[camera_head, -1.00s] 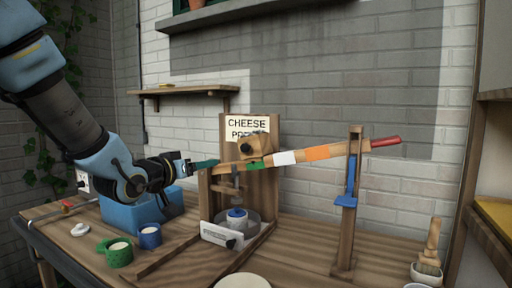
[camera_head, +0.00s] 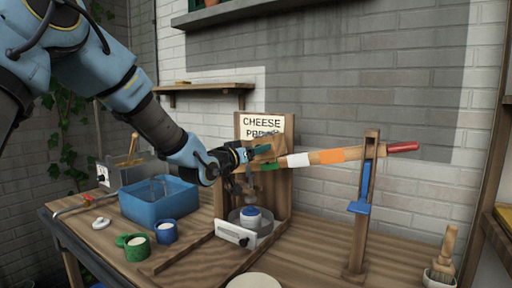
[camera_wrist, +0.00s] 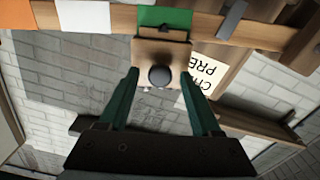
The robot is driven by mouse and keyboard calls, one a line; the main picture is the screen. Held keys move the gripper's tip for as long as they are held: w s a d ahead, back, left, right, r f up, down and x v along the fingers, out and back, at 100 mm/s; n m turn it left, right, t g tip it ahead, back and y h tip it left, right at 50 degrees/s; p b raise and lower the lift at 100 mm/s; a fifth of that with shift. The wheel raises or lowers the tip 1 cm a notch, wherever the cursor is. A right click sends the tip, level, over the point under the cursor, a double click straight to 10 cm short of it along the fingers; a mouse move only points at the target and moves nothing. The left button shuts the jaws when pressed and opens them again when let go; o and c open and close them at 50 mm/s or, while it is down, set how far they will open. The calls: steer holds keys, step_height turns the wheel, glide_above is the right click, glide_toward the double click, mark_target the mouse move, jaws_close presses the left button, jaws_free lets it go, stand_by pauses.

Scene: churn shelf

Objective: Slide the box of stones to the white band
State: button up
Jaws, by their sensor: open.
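The box of stones (camera_wrist: 148,54) is a small wooden box with a dark round knob (camera_wrist: 160,76), at the green band (camera_wrist: 165,17) of the press's lever. In the head view my gripper (camera_head: 262,150) largely hides the box. The white band (camera_head: 298,160) is just right of the green band on the lever; it also shows in the wrist view (camera_wrist: 82,16), left of the green band. My gripper is open, its green fingers on either side of the knob in the wrist view. I cannot tell whether they touch it.
The lever (camera_head: 330,156) runs right through a wooden post (camera_head: 362,215) with a blue piece (camera_head: 360,206) to a red end. A "CHEESE PRESS" sign (camera_head: 262,125) is behind. A blue bin (camera_head: 158,203), green cup (camera_head: 135,249) and blue cup (camera_head: 166,234) stand left. A brush (camera_head: 445,255) stands right.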

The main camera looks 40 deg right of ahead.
jaws_close()
stand_by(0.6)
stand_by(0.9)
